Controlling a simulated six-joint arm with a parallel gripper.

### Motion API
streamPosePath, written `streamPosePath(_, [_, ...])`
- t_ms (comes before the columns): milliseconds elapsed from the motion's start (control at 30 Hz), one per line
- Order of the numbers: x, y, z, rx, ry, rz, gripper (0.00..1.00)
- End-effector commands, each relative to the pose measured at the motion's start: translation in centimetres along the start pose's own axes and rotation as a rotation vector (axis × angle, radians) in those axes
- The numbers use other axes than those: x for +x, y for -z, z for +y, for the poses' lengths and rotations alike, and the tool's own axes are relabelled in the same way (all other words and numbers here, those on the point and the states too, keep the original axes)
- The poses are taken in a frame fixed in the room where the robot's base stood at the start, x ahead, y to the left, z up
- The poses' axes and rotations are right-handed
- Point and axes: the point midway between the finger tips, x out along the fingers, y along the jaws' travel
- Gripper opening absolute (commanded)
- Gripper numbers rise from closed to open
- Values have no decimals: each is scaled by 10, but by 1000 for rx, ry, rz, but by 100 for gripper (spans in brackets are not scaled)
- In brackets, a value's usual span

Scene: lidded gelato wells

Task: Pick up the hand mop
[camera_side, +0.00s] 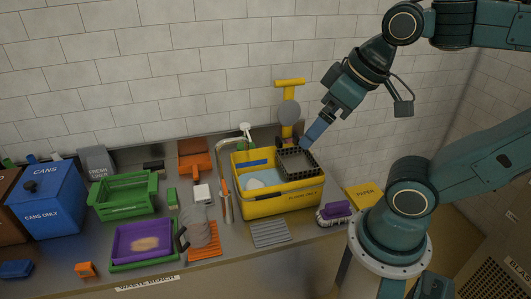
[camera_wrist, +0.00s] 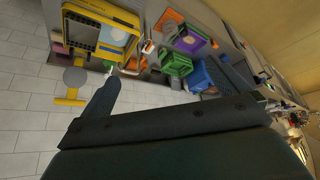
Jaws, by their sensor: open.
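I cannot tell for sure which item is the hand mop. A dark grid basket (camera_side: 297,162) sits at the bucket's back right. My gripper (camera_side: 308,140) is open and empty, above that basket and close to the wall side. In the wrist view one bluish finger (camera_wrist: 104,95) shows; the dark housing hides much of that view.
A yellow T-handle with a grey disc (camera_side: 289,111) rises behind the bucket, close to my gripper. A purple brush (camera_side: 335,210) lies right of the bucket. Green crate (camera_side: 124,208), purple tray (camera_side: 144,226) and blue bin (camera_side: 47,215) fill the left.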

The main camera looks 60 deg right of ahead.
Motion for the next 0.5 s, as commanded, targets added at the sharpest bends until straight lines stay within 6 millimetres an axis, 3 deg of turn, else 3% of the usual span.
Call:
streamPosePath(267, [1, 1, 1, 5, -3, -3, 100])
streamPosePath(500, [16, 12, 13, 47, -30, -35, 100])
